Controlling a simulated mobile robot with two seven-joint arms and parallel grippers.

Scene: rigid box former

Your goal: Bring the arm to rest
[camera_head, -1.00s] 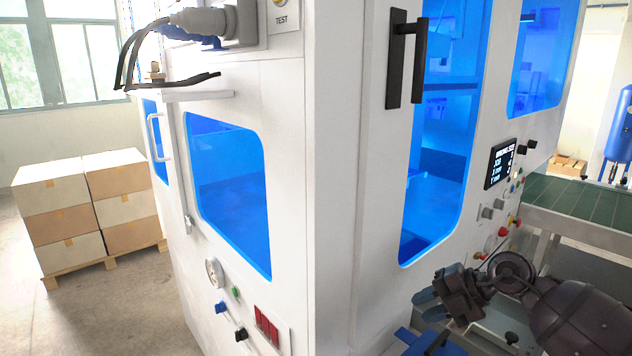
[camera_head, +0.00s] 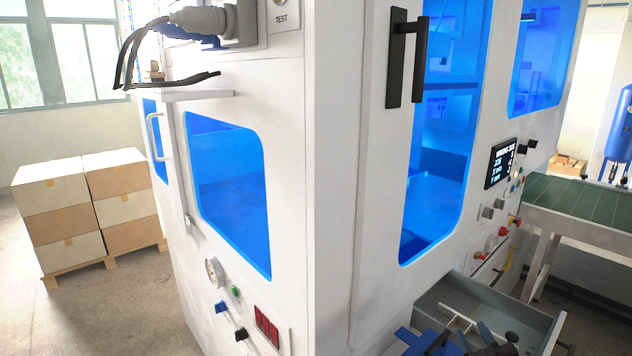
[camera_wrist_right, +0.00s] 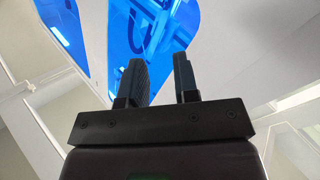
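My right gripper (camera_wrist_right: 160,85) shows in the right wrist view. Its two dark fingers stand apart with a clear gap and nothing between them. The blue windows and white panels of the machine fill the background beyond the fingertips. My left gripper is in neither view.
The white machine (camera_head: 335,200) with blue windows stands close in front. An open grey drawer (camera_head: 540,325) juts out at the lower right, with blue and black parts inside. A green conveyor (camera_head: 575,205) is at right. Stacked boxes (camera_head: 65,210) stand on a pallet at left.

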